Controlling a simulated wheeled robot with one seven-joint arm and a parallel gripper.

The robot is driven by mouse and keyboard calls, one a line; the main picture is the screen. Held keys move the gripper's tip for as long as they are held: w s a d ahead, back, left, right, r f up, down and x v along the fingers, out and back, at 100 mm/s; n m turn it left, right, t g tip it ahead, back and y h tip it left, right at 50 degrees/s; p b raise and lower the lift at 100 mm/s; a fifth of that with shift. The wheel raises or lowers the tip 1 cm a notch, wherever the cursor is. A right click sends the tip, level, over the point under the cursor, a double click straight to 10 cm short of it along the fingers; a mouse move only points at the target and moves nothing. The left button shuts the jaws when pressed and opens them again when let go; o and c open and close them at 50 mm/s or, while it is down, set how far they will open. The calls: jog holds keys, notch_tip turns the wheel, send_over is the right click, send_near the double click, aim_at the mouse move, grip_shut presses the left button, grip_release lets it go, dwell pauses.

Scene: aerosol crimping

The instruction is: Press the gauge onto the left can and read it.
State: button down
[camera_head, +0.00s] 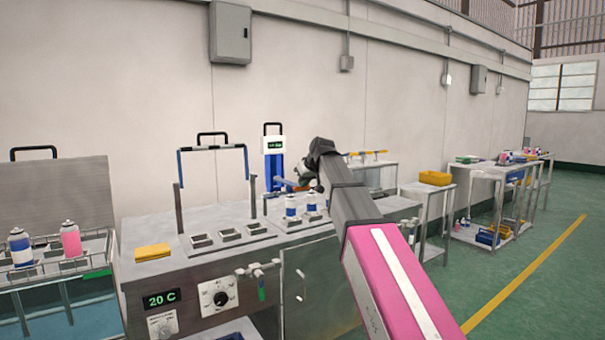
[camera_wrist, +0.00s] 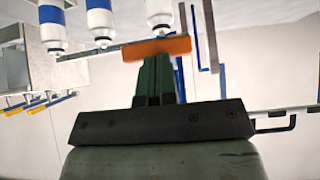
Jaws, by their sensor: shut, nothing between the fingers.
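Two white-and-blue cans stand upright in the bench's right holder: the left can (camera_head: 291,206) and another can (camera_head: 311,203). Three similar cans show upside down along the top of the wrist view, one of them at its left (camera_wrist: 50,22). A white unit with a small green display (camera_head: 274,145), a blue body and a black top handle stands behind the bench; it looks like the gauge. My gripper (camera_wrist: 156,62) is shut and empty, with its green fingertips close to an orange bar (camera_wrist: 157,47); I cannot tell whether they touch. In the head view my dark wrist hides the fingers.
The steel bench (camera_head: 180,235) carries a yellow block (camera_head: 152,252), square sockets (camera_head: 230,234) and a raised frame with a black handle (camera_head: 212,139). A water bath with a can rack (camera_head: 60,270) is at left. Side tables (camera_head: 435,188) stand at right beside open green floor.

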jog(key=shift+s+d+f, duration=0.15)
jog(key=shift+s+f, duration=0.1)
jog(key=shift+f, duration=0.55)
dwell(0.5)
jog(key=w+a+r+v, duration=0.1)
jog(key=v, duration=1.2)
jog(key=shift+w+r, duration=0.25)
jog(key=shift+r, duration=0.35)
